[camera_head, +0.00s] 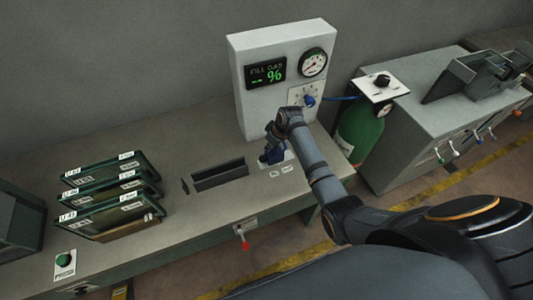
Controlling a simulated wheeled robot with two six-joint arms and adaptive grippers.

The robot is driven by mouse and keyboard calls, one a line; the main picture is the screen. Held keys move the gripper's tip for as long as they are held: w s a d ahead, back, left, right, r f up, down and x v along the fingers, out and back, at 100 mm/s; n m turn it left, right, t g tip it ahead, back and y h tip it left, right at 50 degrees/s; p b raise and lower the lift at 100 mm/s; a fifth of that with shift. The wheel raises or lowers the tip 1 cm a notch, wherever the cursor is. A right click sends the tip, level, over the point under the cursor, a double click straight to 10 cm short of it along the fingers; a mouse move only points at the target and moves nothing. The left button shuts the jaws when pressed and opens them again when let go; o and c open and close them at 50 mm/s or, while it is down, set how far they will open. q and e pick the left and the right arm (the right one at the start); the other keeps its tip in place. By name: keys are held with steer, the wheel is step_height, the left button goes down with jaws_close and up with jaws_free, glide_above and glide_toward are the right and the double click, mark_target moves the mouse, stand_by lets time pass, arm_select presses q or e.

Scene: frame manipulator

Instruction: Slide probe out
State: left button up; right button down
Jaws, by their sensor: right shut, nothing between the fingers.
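A pale grey panel unit (243,50) stands at the back of the bench, with a green display, a round gauge and a small white plate (300,93). A blue fitting (309,101) sits on that plate, and a thin blue line runs right from it. I cannot tell for sure which part is the probe. My right gripper (270,157) is low in front of the panel, pointing down, shut and empty. It and its wrist hide part of the panel's foot and the bench there. My left gripper is out of view.
A green gas cylinder (359,134) stands right of the panel. A slotted fixture (219,176) is left of my right gripper. A stack of dark labelled frames (113,185) is further left. A red-tipped lever (243,240) and a green button (64,260) are at the front.

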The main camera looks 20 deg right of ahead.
mark_target(269, 157)
steer(key=shift+d, duration=0.9)
steer(key=shift+s+a+r+p, duration=0.3)
steer(key=shift+a+r+p, duration=0.25)
steer(key=shift+r+p, duration=0.15)
steer(key=shift+s+a+r+p, duration=0.3)
steer(key=shift+a+r+p, duration=0.25)
steer(key=shift+r+p, duration=0.15)
steer(key=shift+s+v, duration=0.25)
steer(key=shift+v, duration=1.2)
steer(key=shift+s+v, duration=0.25)
steer(key=shift+v, duration=1.2)
steer(key=shift+a+f, duration=0.15)
steer(key=shift+a, duration=0.05)
